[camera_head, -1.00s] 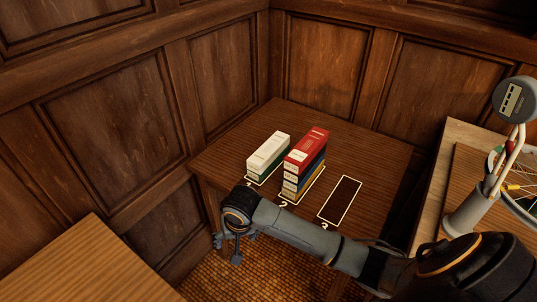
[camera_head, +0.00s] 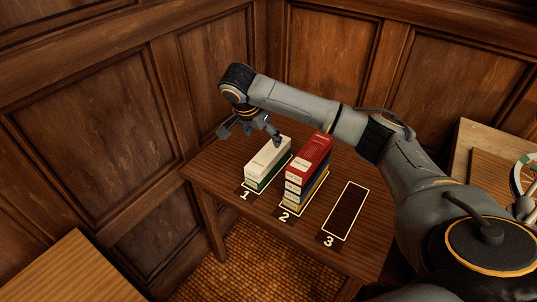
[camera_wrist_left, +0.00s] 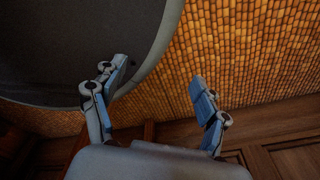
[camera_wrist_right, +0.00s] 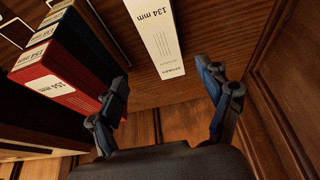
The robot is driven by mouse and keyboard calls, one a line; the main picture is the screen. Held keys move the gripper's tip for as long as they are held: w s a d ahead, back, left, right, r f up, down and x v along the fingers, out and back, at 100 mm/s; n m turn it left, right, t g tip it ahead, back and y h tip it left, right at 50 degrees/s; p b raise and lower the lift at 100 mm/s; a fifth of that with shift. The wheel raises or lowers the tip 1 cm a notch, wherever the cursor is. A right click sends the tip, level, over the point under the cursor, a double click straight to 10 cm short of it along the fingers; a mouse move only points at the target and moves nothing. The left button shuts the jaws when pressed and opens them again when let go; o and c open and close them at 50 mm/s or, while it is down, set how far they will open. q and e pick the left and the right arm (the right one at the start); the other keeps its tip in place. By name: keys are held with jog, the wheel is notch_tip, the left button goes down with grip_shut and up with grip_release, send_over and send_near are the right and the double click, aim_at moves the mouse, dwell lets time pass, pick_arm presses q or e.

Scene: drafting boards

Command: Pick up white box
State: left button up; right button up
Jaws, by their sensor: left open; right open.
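The white box (camera_head: 267,157) lies on top of a green box (camera_head: 266,181) at the spot marked 1 on the dark wooden table. In the right wrist view the white box (camera_wrist_right: 156,36) shows a "134 mm" label, and its near end lies just beyond and between the fingertips. My right gripper (camera_head: 250,129) is open and empty, above and at the left of the white box in the head view. Its two fingers show apart in the right wrist view (camera_wrist_right: 164,75). My left gripper (camera_wrist_left: 160,75) is open and empty over the tiled floor; it is not in the head view.
A stack with a red box (camera_head: 310,155) on top and blue and yellow boxes below stands close beside, at spot 2. Spot 3 (camera_head: 346,212) is an empty outlined rectangle. Panelled walls (camera_head: 210,75) close in behind the table. A second table (camera_head: 470,150) stands at the right.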

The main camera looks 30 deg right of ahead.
aim_at(269, 152)
jog(key=x, duration=1.1)
jog(key=shift+w+f, duration=0.15)
jog(key=shift+w, duration=0.1)
jog(key=shift+a, duration=0.1)
jog(key=c, duration=1.4)
